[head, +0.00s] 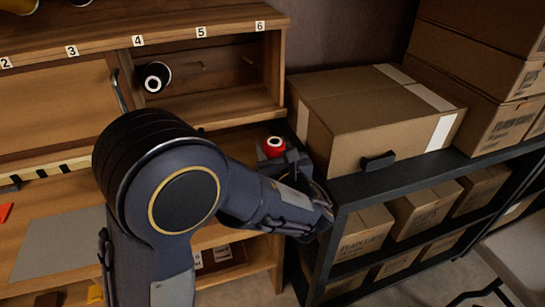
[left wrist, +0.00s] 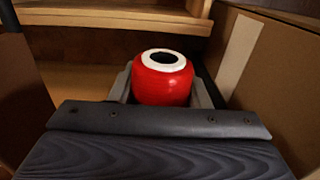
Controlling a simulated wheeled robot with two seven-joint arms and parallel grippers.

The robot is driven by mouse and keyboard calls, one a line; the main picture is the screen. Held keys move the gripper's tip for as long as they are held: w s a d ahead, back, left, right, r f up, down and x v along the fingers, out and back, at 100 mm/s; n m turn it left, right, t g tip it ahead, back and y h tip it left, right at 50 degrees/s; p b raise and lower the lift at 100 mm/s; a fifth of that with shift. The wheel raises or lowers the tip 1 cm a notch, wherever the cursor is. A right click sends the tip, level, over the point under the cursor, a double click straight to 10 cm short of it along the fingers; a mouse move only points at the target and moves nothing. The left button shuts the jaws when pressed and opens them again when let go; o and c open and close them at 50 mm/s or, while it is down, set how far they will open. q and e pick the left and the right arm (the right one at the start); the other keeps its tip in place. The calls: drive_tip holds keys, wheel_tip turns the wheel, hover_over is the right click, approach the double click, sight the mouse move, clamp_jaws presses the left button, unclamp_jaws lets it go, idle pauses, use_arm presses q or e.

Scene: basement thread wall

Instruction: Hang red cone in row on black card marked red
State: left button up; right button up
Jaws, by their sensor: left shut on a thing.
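The red cone (head: 275,143) is a small rounded red spool with a white ring and dark hole at its top. My left gripper (head: 272,156) is shut on it, in front of the lower right of the wooden wall unit. In the left wrist view the cone (left wrist: 163,84) sits upright between the two grey fingers. A black cone (head: 155,77) with a white ring is in the compartment under label 4. Thin pegs show under labels 5 and 6, with nothing on them. I cannot make out a black card marked red. My right gripper is not in view.
A large cardboard box (head: 375,105) stands on the black shelf rack (head: 405,169) close to the right of the gripper. A small black block (head: 378,161) is at its front. More boxes fill the rack. The wooden upright (head: 275,68) bounds the compartment on the right.

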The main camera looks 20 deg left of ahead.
use_arm(q)
drive_tip(key=shift+f, duration=0.8)
drive_tip(key=shift+f, duration=0.1)
drive_tip(key=o, duration=1)
drive_tip(key=shift+r, duration=0.2)
drive_tip(key=v, duration=1.2)
drive_tip(key=shift+f+p, duration=0.1)
drive_tip(key=shift+p, duration=0.2)
